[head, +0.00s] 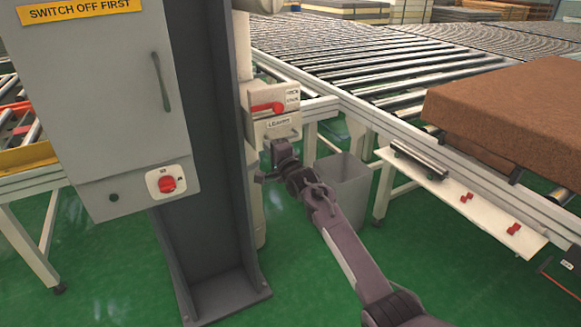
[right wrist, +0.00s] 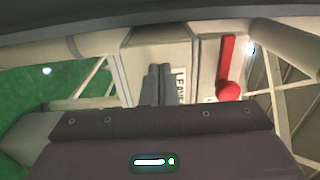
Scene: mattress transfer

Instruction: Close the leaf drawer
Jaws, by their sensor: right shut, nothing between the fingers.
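The leaf drawer (head: 284,131) is a small pale front with a dark-lettered label, low on a box beside the grey post. It also shows in the right wrist view (right wrist: 186,104), where its label is partly hidden behind my fingers. How far the drawer stands out is hard to tell. My right gripper (head: 281,146) is just below and in front of the drawer front. In the right wrist view its two fingers (right wrist: 157,84) are together and empty, in front of the label. I cannot tell whether they touch the drawer. My left gripper is not in view.
A red lever (head: 266,107) sits on the box above the drawer. A grey cabinet (head: 105,110) and post (head: 207,150) stand left. A grey bin (head: 343,178) stands below the roller conveyor (head: 375,60). A brown mattress (head: 515,115) lies right. Green floor (head: 290,285) is open in front.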

